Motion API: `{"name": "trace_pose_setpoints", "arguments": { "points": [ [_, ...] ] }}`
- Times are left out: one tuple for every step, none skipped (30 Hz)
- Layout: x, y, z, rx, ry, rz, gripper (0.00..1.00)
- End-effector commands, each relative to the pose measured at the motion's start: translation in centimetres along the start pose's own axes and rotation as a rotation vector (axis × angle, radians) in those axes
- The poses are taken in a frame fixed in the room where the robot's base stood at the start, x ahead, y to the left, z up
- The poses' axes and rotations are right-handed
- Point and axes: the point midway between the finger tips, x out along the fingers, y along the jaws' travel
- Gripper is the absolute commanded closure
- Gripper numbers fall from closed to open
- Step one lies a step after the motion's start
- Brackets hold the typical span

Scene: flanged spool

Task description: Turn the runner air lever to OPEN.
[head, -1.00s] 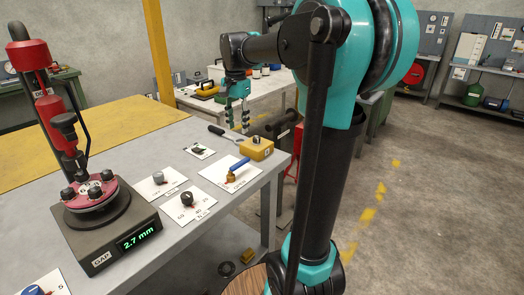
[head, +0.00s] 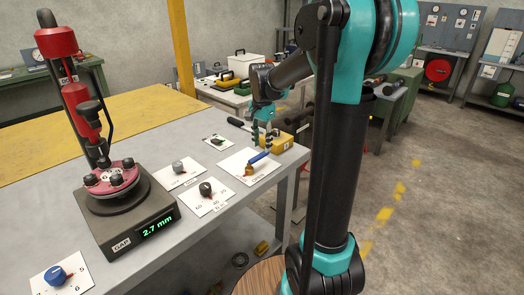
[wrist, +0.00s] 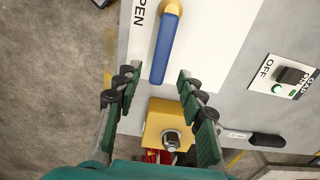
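The runner air lever has a blue handle (head: 259,157) on a brass pivot (head: 248,170), mounted on a white plate (head: 235,167). In the wrist view the blue handle (wrist: 164,50) points down from the pivot toward my gripper. The word OPEN is printed on the plate to the left of the pivot. My gripper (wrist: 157,76) is open, its green fingers on either side of the line of the handle, with the handle's free end between the fingertips. I see no clear contact. In the head view my gripper (head: 264,140) is right by the handle's end.
A yellow block (wrist: 168,118) with a metal knob sits just past the handle's end, below the fingers in the wrist view. A switch plate marked OFF (wrist: 284,76) lies to the right. Several knob plates and a gauge reading 2.7 mm (head: 157,227) share the bench.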

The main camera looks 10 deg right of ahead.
Motion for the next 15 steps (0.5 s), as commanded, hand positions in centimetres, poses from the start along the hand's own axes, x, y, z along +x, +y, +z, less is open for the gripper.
{"name": "trace_pose_setpoints", "arguments": {
  "points": [
    [0.8, 0.0, 0.0, 0.000, 0.000, 0.000, 0.60],
    [1.3, 0.0, 0.0, 0.000, 0.000, 0.000, 0.60],
    [1.7, 0.0, 0.0, 0.000, 0.000, 0.000, 0.60],
    [2.1, 0.0, 0.0, 0.000, 0.000, 0.000, 0.60],
    [2.4, 0.0, 0.0, 0.000, 0.000, 0.000, 0.60],
    [2.7, 0.0, 0.0, 0.000, 0.000, 0.000, 0.60],
    [2.9, 0.0, 0.0, 0.000, 0.000, 0.000, 0.60],
    [3.1, 0.0, 0.0, 0.000, 0.000, 0.000, 0.60],
    [3.3, 0.0, 0.0, 0.000, 0.000, 0.000, 0.60],
    [3.4, 0.0, 0.0, 0.000, 0.000, 0.000, 0.60],
    [3.4, 0.0, 0.0, 0.000, 0.000, 0.000, 0.60],
    [3.5, 0.0, 0.0, 0.000, 0.000, 0.000, 0.60],
    [3.5, 0.0, 0.0, 0.000, 0.000, 0.000, 0.60],
    [3.5, 0.0, 0.0, 0.000, 0.000, 0.000, 0.60],
    [3.5, 0.0, 0.0, 0.000, 0.000, 0.000, 0.60]
  ]
}}
